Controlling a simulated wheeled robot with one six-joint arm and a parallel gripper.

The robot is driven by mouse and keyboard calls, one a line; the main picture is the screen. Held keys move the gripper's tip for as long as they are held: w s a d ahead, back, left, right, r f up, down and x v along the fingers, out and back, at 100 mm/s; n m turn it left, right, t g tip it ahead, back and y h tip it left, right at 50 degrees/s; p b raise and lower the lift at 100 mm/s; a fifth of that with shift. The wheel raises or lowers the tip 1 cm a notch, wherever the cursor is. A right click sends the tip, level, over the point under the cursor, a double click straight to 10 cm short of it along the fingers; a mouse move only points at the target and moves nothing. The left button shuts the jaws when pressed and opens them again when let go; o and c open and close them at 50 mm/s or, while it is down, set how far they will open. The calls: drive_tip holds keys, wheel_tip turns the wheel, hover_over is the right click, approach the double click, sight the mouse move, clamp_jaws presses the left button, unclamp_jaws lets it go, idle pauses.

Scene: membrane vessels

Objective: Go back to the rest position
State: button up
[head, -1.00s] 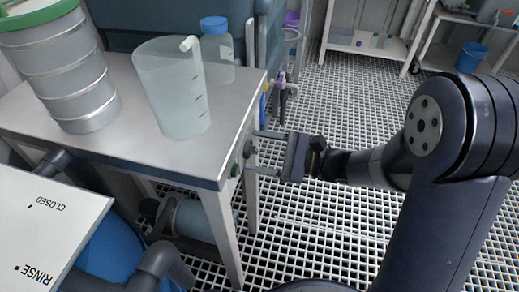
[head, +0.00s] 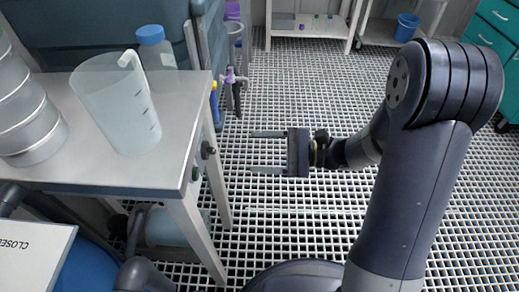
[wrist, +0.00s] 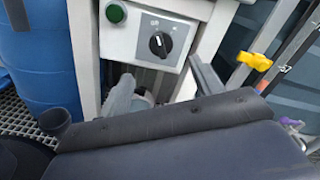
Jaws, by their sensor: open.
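My gripper (head: 268,152) is open and empty in the head view. It hangs over the grating floor to the right of the table (head: 185,137), with its two fingers pointing left and apart from the table's side. In the wrist view my gripper's fingers (wrist: 160,85) stand apart. Between and beyond them is a control box with a black rotary knob (wrist: 160,44) and a green button (wrist: 116,13). The knob also shows on the table's side in the head view (head: 207,150).
A clear jug (head: 120,105), a blue-capped bottle (head: 156,50) and a banded metal vessel (head: 28,110) stand on the table. A panel marked CLOSED (head: 30,262) is at lower left. The grating floor (head: 310,85) is open behind and right of my gripper.

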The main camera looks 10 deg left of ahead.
sight(214, 150)
drive_tip(key=a, duration=0.3)
drive_tip(key=a+b, duration=0.1)
drive_tip(key=a, duration=0.2)
drive_tip(key=s+a+b, duration=0.1)
drive_tip(key=a, duration=0.3)
drive_tip(key=shift+s, duration=0.1)
drive_tip(key=shift+a+b, duration=0.35)
drive_tip(key=shift+a, duration=0.1)
